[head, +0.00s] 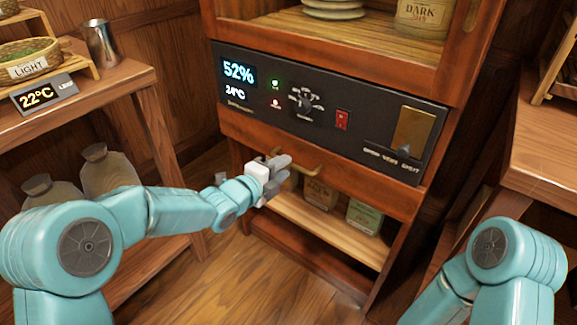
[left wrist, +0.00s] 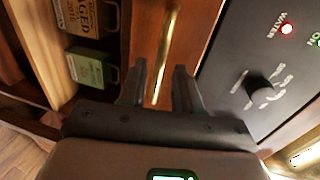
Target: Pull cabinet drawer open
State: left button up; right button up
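The cabinet (head: 440,60) is reddish wood with a black control panel. Below the panel is the wooden drawer front (head: 370,190), which looks flush with the cabinet. Its brass bar handle (head: 312,170) is partly hidden by my left gripper (head: 283,171) in the head view. In the left wrist view the handle (left wrist: 165,50) runs lengthwise between the two dark fingertips of the left gripper (left wrist: 158,80). The fingers are apart, with a gap on each side of the bar. I cannot tell whether either finger touches it. My right arm shows at lower right; its gripper is out of frame.
The control panel (head: 255,115) has a dial, a red switch and a display above the drawer. An open shelf (head: 335,228) below holds a brown package (head: 320,194) and a green package (head: 365,216). Wooden tables flank the cabinet, and sacks (head: 105,170) stand at left.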

pick_arm(q)
jog(key=shift+x, duration=1.9)
grip_shut()
jog(key=shift+a, duration=0.2)
